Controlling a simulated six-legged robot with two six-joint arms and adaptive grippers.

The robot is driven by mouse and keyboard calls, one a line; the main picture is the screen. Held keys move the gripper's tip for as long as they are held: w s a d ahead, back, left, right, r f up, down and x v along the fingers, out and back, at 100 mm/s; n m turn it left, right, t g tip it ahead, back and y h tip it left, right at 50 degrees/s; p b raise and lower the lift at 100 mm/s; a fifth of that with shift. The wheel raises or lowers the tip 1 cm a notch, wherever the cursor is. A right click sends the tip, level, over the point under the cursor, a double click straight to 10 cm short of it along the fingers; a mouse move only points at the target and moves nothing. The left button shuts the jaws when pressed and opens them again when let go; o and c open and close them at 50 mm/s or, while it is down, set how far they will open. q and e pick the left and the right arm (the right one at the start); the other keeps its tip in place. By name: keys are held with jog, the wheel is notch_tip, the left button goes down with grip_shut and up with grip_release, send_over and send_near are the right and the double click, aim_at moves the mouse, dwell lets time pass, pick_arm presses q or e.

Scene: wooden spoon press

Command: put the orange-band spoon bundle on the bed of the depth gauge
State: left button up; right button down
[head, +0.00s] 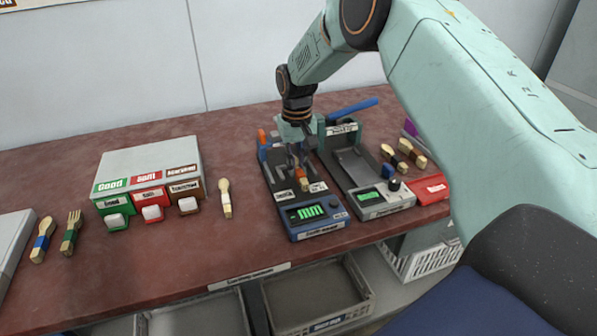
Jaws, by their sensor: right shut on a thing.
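My right gripper (297,150) reaches down over the blue-framed gauge with a green display (318,212), on the right half of the bench. It is shut on a small wooden bundle with an orange band (304,184), just behind the display. The fingers hide much of the bundle. It is over the dark bed of this gauge; I cannot tell if it touches the bed. The gauge's label is too small to read. My left gripper is not in view.
A grey-green device (376,196) with a blue lever stands close on the right. Dark-banded bundles (405,148) lie beyond it. A white-banded spoon (225,198) lies left of the gauge, near a box with coloured buttons (150,167). Blue- and green-banded utensils (71,232) lie far left.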

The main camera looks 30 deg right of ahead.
jog(key=shift+f, duration=0.8)
jog(key=shift+w+a+f, duration=0.15)
jog(key=shift+w+a, duration=0.05)
jog(key=shift+a, duration=0.05)
jog(key=shift+s+d+f, duration=0.15)
jog(key=shift+d, duration=0.05)
jog(key=c, duration=1.7)
grip_release()
jog(key=o, duration=0.4)
jog(key=shift+a, duration=0.15)
jog(key=shift+c, duration=0.2)
